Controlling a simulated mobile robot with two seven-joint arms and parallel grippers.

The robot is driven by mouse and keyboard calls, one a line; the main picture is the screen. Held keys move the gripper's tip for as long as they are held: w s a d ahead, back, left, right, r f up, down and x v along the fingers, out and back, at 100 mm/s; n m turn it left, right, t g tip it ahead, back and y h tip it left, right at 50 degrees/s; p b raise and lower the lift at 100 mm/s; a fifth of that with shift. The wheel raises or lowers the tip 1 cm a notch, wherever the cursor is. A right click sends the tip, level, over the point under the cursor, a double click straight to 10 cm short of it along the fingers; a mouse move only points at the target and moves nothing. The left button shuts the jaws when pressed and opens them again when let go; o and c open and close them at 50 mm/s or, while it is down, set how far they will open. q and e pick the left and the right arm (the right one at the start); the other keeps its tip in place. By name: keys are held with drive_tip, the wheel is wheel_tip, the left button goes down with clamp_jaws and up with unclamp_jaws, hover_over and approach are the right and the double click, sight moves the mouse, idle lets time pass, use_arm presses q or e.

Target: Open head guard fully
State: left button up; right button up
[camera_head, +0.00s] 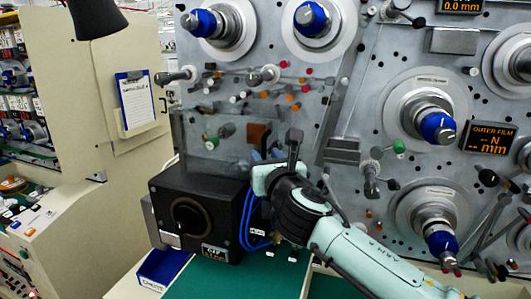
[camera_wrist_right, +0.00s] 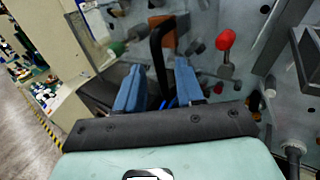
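A black box-shaped head unit (camera_head: 226,180) with a round opening in its front stands at the machine's lower left. I cannot tell for sure which part is the head guard or how far it is open. My right gripper (camera_head: 264,160) is at the box's upper right corner, partly hidden by its own wrist. In the right wrist view its two blue fingers (camera_wrist_right: 158,85) are apart. A black bent bar (camera_wrist_right: 157,48), like a handle, shows in the gap between them. I cannot tell whether they touch it. My left gripper is out of view.
The grey machine panel (camera_head: 340,105) carries several spindles with blue hubs and many small knobs. A red knob (camera_wrist_right: 225,40) sits right of the fingers in the wrist view. Blue cables (camera_head: 250,225) hang beside the box. A green mat (camera_head: 220,282) lies below, next to a blue bin (camera_head: 160,268).

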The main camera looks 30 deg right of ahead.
drive_tip(key=shift+w+d, duration=0.15)
drive_tip(key=shift+w, duration=0.4)
clamp_jaws()
